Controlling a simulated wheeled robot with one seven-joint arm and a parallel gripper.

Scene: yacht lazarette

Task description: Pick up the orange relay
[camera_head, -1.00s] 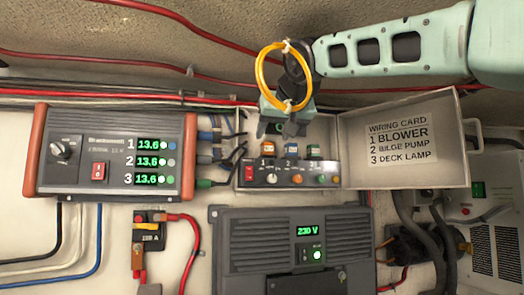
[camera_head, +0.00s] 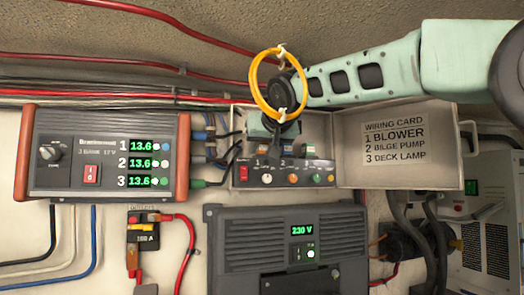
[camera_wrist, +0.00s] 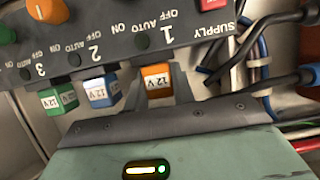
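The orange relay (camera_wrist: 157,82), marked 12 V, sits upright in position 1 of the switch panel (camera_wrist: 120,45) in the wrist view. My gripper (camera_wrist: 158,74) is right at it, with one dark finger on each side of the relay. The fingers look open around it; whether they touch it is hard to tell.
The box's open lid (camera_head: 400,150) carries the wiring card, listing 1 blower. Black cables (camera_wrist: 245,45) run close beside the relay in the wrist view. A yellow cable loop (camera_head: 258,85) hangs around my wrist.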

